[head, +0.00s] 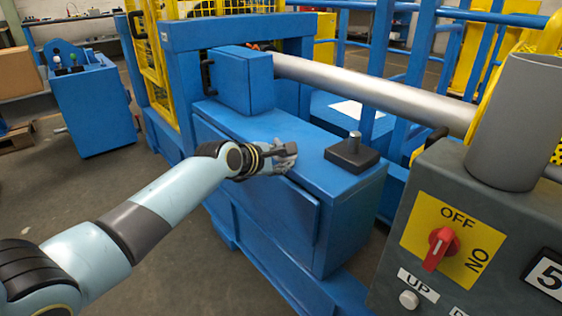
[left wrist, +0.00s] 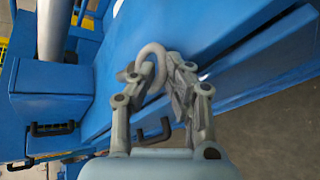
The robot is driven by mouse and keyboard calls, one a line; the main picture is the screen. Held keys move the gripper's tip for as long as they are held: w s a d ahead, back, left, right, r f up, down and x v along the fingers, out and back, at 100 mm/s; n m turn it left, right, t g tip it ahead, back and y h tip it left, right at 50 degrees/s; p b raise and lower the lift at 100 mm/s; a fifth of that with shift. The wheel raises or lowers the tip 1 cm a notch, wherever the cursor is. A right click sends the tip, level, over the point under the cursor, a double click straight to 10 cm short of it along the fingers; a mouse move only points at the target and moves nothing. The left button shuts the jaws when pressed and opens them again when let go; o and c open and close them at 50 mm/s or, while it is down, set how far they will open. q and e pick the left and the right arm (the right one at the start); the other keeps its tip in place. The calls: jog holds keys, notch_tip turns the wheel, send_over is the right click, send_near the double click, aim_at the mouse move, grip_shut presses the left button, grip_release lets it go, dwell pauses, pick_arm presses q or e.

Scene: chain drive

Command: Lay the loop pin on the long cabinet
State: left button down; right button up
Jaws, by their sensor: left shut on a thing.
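The long cabinet (head: 318,155) is a blue bench-like box with a flat top, in the middle of the head view. My left gripper (head: 283,160) is over the front edge of its top. In the left wrist view my left gripper (left wrist: 158,82) is shut on the loop pin (left wrist: 151,50), a grey piece with a round ring. The ring sticks out past the fingertips, with the blue cabinet top behind it. I cannot tell whether the pin touches the top. In the head view the pin cannot be made out clearly. My right gripper is not in view.
A black block with a metal stud (head: 352,153) sits near the right end of the cabinet top. A blue box (head: 240,80) stands at its far left. A silver pipe (head: 370,88) runs above. A grey control panel (head: 470,230) with a red switch stands at right.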

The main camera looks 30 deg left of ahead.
pick_arm(q)
jog(key=c, duration=1.6)
grip_release()
jog(key=shift+f, duration=0.1)
jog(key=shift+c, duration=0.2)
